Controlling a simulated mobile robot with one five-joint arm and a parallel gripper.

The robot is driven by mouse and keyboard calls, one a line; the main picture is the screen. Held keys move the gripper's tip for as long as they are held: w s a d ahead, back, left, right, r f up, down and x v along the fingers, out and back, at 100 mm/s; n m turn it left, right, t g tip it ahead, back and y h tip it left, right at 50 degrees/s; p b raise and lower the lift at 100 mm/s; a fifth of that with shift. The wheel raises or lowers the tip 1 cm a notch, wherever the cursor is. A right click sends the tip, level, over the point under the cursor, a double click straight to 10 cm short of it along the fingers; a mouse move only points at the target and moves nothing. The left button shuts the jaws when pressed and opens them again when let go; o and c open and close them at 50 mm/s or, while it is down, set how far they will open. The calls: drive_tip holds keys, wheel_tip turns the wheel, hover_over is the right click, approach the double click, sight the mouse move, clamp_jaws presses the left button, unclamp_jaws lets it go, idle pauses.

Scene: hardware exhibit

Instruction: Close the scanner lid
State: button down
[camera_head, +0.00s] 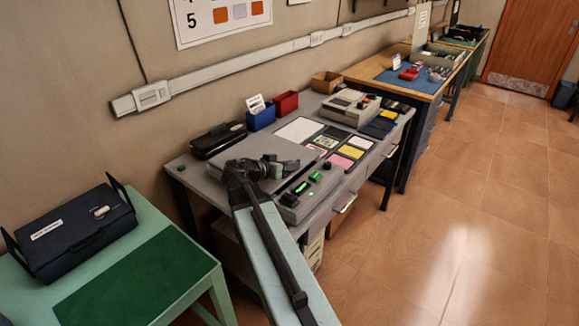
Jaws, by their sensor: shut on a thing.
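The grey scanner (318,197) sits on the near end of the grey desk, with a control strip of dark keys and lit green buttons along its front. Its broad flat grey lid (232,153) lies low and nearly level over the body; I cannot tell if a thin gap is left under it. My gripper (284,167) is at the lid's front edge, just behind the control strip. It appears shut on that edge, but the fingertips are small and dark, and my arm hides part of the lid and the scanner's near corner.
A black device (218,139) stands behind the scanner, beside blue (261,117) and red (285,103) bins. Colored cards (351,152) and another machine (351,106) are to the right. A green table (130,270) with a dark case (75,231) stands left. The floor (470,210) at right is clear.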

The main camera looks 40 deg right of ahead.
sight(275, 183)
drive_tip(key=shift+s+a+f+b, duration=0.1)
drive_tip(key=shift+s+f+b, duration=0.15)
drive_tip(key=shift+f, duration=0.2)
drive_tip(key=shift+s+f+b, duration=0.1)
drive_tip(key=shift+f+b, duration=0.15)
drive_tip(key=shift+f, duration=0.15)
drive_tip(key=c, duration=1.5)
unclamp_jaws()
drive_tip(key=shift+s, duration=0.1)
drive_tip(key=p+v, duration=0.3)
drive_tip(key=v, duration=0.5)
drive_tip(key=shift+r, duration=0.1)
